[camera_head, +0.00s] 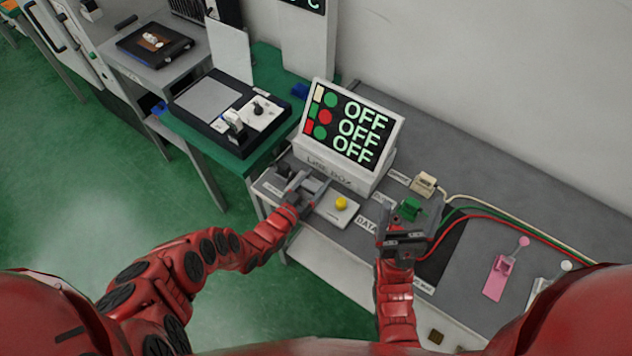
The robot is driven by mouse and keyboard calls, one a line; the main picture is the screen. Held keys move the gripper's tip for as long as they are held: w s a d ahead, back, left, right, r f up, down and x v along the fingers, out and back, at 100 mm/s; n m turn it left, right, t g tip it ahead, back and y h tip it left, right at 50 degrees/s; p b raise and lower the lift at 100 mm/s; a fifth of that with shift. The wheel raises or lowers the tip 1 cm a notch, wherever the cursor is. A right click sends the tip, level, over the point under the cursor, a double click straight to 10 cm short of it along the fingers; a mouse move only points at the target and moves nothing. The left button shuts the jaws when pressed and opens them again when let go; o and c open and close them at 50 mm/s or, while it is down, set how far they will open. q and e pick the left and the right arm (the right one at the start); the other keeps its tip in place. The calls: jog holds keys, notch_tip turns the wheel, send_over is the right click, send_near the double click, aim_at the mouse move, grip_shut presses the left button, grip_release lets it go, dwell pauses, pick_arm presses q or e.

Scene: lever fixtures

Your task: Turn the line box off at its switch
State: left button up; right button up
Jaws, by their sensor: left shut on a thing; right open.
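The line box (327,165) is a white box with a tilted screen (347,124) that shows OFF on three rows, beside red, green and cream marks. In front of it, at the table's left end, a grey switch (315,186) sits low on the table. My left gripper (302,187) is at this switch and shut on it; the fingers hide part of it. My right gripper (407,222) is open, at a green connector (411,207) on the table. I cannot tell whether they touch.
A white plate with a yellow button (341,203) lies between my grippers. A cream plug (424,183) and white, green and red cables run right. A green table (262,148) with a device is at the left.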

pick_arm(q)
jog(key=shift+n, duration=0.3)
jog(key=o, duration=1.3)
jog(key=shift+s+a+f, duration=0.1)
jog(key=shift+s+a, duration=0.2)
jog(key=shift+s, duration=0.2)
jog(key=p+v, duration=0.3)
jog(key=v, duration=1.3)
jog(key=shift+p, duration=0.3)
jog(key=shift+a, duration=0.1)
